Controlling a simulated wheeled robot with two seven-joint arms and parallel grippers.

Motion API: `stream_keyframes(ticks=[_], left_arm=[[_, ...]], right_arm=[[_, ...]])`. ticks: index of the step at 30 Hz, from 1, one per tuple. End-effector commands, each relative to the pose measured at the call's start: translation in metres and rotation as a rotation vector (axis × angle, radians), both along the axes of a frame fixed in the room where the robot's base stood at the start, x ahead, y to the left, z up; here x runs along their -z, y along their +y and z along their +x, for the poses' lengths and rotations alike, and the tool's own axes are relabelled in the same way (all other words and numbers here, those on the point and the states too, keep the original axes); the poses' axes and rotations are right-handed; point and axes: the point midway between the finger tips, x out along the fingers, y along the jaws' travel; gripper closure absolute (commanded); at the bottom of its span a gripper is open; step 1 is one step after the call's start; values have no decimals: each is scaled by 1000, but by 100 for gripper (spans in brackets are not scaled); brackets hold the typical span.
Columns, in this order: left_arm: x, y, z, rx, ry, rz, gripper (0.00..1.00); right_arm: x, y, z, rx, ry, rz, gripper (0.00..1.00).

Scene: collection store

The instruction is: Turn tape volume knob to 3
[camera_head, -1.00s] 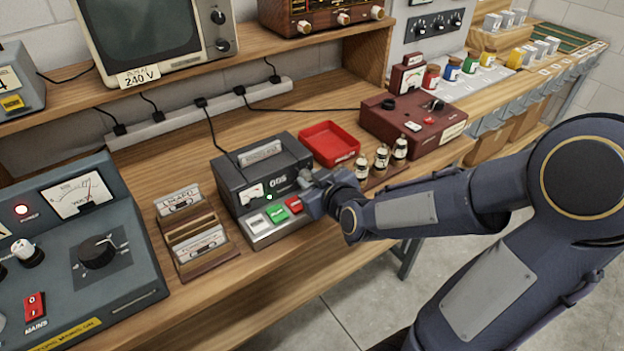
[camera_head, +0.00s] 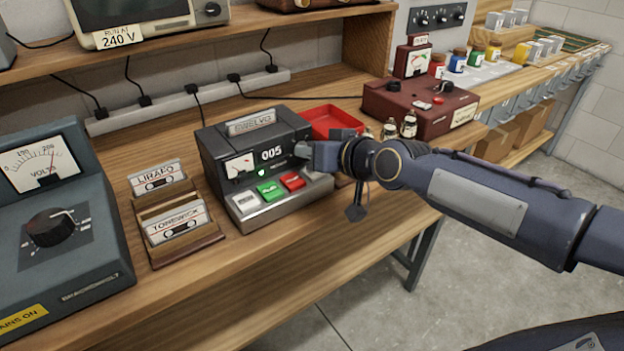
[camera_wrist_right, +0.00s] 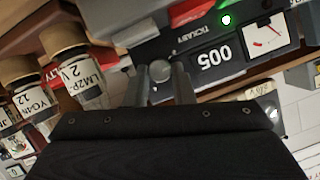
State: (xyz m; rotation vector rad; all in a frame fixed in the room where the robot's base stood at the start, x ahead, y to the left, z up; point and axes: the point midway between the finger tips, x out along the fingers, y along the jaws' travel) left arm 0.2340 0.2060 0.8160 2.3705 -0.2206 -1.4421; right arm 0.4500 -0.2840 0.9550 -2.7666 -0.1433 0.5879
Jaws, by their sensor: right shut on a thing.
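The tape deck (camera_head: 222,150) is a dark grey box on the bench, with a counter reading 005, a small meter, a lit green light and white, green and red keys along its front. My right gripper (camera_head: 304,153) is at the right end of its front panel. In the right wrist view, the fingers of this gripper (camera_wrist_right: 161,82) are shut around a small grey round volume knob (camera_wrist_right: 160,70). The fingers hide the knob in the head view, and I cannot read its scale or pointer. My left gripper is out of view.
A cassette rack (camera_head: 197,239) stands left of the deck. A red tray (camera_head: 335,116) is behind the gripper, with small labelled bottles (camera_head: 409,125) close to my right wrist. A maroon instrument (camera_head: 400,106) stands further right. A grey voltage unit (camera_head: 90,262) is at the left.

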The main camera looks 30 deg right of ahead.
Motion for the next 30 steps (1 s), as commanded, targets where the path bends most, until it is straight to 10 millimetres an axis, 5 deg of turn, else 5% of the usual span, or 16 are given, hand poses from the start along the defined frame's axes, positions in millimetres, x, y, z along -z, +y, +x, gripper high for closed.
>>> stream_keyframes(ticks=[1, 12, 30], left_arm=[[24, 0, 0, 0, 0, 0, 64], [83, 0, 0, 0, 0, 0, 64], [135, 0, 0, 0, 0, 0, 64]], right_arm=[[10, -1, 0, 0, -1, 48, 100], [9, -5, 0, 1, 31, 398, 100], [8, -7, 1, 0, 67, 812, 100]])
